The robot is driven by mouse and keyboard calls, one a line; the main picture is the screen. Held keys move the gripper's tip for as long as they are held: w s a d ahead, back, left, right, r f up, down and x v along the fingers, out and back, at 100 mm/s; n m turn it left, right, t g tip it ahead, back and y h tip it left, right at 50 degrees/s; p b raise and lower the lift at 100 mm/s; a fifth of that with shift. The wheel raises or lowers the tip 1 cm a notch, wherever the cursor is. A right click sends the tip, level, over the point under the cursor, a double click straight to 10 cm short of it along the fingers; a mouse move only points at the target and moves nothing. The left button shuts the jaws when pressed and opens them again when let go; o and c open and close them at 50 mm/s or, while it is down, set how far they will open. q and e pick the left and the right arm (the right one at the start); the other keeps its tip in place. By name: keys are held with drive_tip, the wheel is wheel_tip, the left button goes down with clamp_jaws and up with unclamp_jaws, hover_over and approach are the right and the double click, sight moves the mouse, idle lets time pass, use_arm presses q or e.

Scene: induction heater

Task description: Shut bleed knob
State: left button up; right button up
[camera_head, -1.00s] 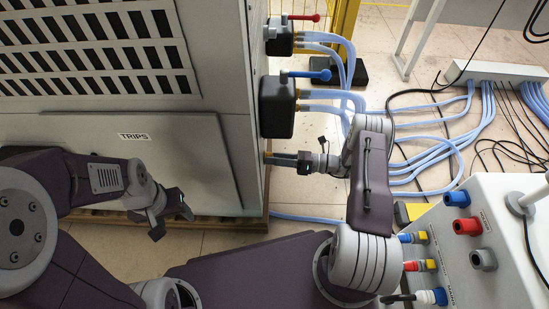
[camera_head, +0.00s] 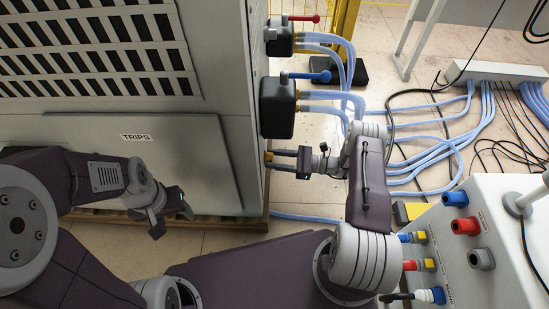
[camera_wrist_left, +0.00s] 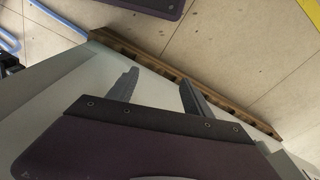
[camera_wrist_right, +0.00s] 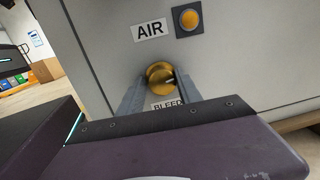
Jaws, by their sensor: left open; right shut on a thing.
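The bleed knob (camera_wrist_right: 159,74) is a round brass knob with a dark-and-light pointer mark, on the grey cabinet side above the partly hidden BLEED label (camera_wrist_right: 167,104). It also shows as a small brass spot in the head view (camera_head: 268,157). My right gripper (camera_wrist_right: 160,84) is shut on the knob, one finger on each side; in the head view my right gripper (camera_head: 274,162) reaches the cabinet from the right. My left gripper (camera_head: 173,220) is open and empty in front of the cabinet's lower panel. Its fingers (camera_wrist_left: 157,85) show apart in the left wrist view.
An orange button (camera_wrist_right: 188,18) sits beside the AIR label (camera_wrist_right: 150,30) above the knob. Blue-handled (camera_head: 312,76) and red-handled valves (camera_head: 305,18) with blue hoses stand beyond my right gripper. A white box with coloured sockets (camera_head: 490,235) stands at right.

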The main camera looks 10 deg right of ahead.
drive_tip(key=shift+w+d+r+n+g+y, duration=0.15)
drive_tip(key=shift+n+g, duration=0.15)
drive_tip(key=shift+n, duration=2.55)
drive_tip(key=shift+w+f+n+g+y, duration=0.1)
drive_tip(key=shift+n+g+y, duration=0.15)
drive_tip(key=shift+n, duration=2.65)
drive_tip(key=shift+w+d+r+n+g+y, duration=0.1)
drive_tip(key=shift+n+g, duration=0.25)
drive_tip(key=shift+n, duration=2.8)
drive_tip(key=o, duration=1.3)
drive_tip(key=shift+s, duration=0.1)
drive_tip(key=shift+a, duration=0.1)
drive_tip(key=p+v, duration=0.1)
drive_tip(key=v, duration=0.8)
